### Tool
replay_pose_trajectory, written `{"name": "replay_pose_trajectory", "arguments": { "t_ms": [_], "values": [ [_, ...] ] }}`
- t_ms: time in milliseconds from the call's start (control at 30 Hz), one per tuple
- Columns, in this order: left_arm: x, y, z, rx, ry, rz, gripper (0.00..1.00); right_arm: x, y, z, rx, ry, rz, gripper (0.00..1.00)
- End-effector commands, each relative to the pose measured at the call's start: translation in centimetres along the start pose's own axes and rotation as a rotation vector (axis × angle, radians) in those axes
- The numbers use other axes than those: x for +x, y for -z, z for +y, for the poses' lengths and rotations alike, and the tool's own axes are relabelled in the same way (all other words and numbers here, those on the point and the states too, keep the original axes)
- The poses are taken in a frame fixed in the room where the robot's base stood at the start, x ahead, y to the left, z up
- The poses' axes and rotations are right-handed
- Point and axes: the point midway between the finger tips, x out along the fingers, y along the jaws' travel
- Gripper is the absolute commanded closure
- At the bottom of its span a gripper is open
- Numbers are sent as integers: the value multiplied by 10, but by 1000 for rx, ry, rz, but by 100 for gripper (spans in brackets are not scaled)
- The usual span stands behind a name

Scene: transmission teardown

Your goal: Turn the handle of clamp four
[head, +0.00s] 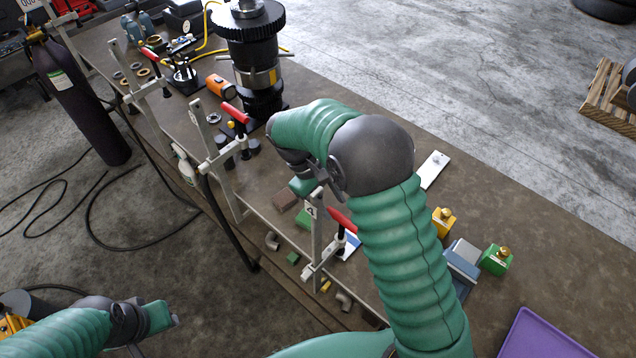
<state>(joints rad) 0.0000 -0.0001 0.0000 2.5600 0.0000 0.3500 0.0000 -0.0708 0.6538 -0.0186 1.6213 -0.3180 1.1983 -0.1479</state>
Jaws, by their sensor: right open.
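Clamp four (317,235) stands at the near edge of the workbench, its upright bar marked with a "4" label. Its red handle (342,220) slants beside the bar, just left of my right forearm. My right gripper (312,182) is open, just above the top of the clamp's bar and apart from the red handle. My own arm and wrist partly hide the gripper. My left gripper (165,316) is low at the left, out over the floor and away from the bench; its jaws are too unclear to read.
Two more clamps with red handles, a middle one (216,158) and a far one (143,86), stand along the bench edge. A dark gear assembly (247,40) stands beyond. Small blocks, yellow and green (496,260) parts and a purple tray (545,338) lie around my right arm.

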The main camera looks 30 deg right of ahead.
Motion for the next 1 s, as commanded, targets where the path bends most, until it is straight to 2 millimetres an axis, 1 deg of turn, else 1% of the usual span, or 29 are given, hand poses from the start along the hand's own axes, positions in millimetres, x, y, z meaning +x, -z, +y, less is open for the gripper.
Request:
{"name": "replay_pose_trajectory", "arguments": {
  "t_ms": [33,200,300,433,500,600,1000],
  "values": [
    [10,-2,0,0,0,0,64,-11,4,-1,0,-2,8,58],
    [22,-5,0,0,0,0,64,-62,5,-1,-1,-1,7,58],
    [26,-6,0,0,0,0,64,-89,5,0,-2,-1,4,58],
    [28,-7,0,0,0,0,64,-113,4,0,-1,0,2,58],
    [28,-7,0,0,0,0,64,-120,3,0,-2,0,1,58],
    [28,-7,0,0,0,0,64,-125,3,0,-2,1,0,58],
    [28,-7,0,0,0,0,64,-124,3,0,-2,1,-1,58]
  ]
}}
